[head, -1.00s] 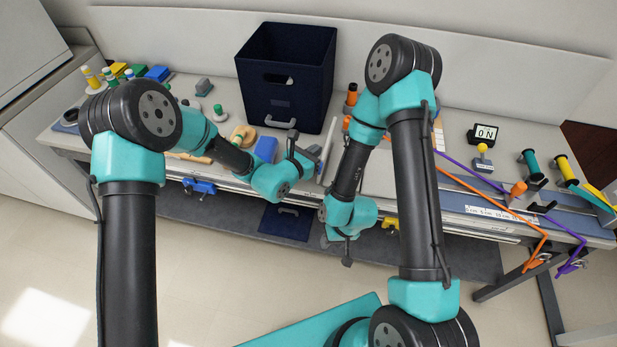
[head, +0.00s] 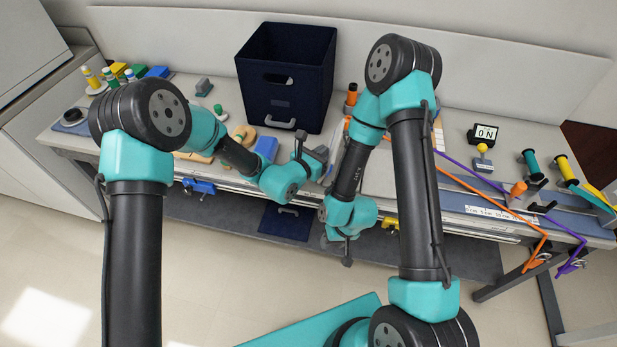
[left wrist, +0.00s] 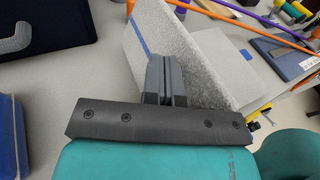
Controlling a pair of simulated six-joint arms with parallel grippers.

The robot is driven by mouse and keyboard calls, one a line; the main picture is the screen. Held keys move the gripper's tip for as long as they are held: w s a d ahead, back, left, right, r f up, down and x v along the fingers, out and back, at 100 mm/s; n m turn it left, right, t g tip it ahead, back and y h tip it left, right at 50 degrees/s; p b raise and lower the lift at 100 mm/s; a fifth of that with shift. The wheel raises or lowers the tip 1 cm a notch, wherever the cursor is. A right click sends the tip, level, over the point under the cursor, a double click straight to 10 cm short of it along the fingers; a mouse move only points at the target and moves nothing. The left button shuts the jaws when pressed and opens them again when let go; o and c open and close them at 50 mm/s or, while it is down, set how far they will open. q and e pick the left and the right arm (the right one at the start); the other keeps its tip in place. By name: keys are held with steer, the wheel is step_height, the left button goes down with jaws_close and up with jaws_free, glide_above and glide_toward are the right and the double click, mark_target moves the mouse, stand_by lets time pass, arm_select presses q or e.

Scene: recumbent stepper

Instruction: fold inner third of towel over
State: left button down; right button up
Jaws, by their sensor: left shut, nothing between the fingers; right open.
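The towel (left wrist: 188,45) shows in the left wrist view as a light grey, speckled sheet. One panel stands up steeply with a blue stripe on it, and a paler part lies flat behind it to the right. In the head view my arms mostly hide it. My left gripper (left wrist: 166,78) is shut and empty, its fingertips against or just in front of the standing panel; contact is not clear. In the head view the left gripper (head: 316,158) is over the bench's front part. My right gripper (head: 346,250) is open, lower, in front of the bench edge.
A dark blue bin (head: 285,85) stands at the back of the bench, left of the grippers. A blue block (head: 266,148) lies near my left forearm. Orange and purple cords (head: 470,187) run along the right side. An ON sign (head: 485,133) stands at the back right.

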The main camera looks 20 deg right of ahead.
mark_target(331, 156)
arm_select(q)
steer(key=shift+s+d, duration=0.4)
steer(key=shift+d, duration=0.15)
steer(key=shift+s+d, duration=0.1)
steer(key=shift+s+d+f, duration=0.25)
steer(key=shift+s+d, duration=0.2)
steer(key=shift+d, duration=0.25)
steer(key=shift+r, duration=0.15)
steer(key=shift+w+a+r, duration=0.15)
steer(key=shift+a+r, duration=0.1)
steer(key=shift+r, duration=0.3)
steer(key=shift+a, duration=0.1)
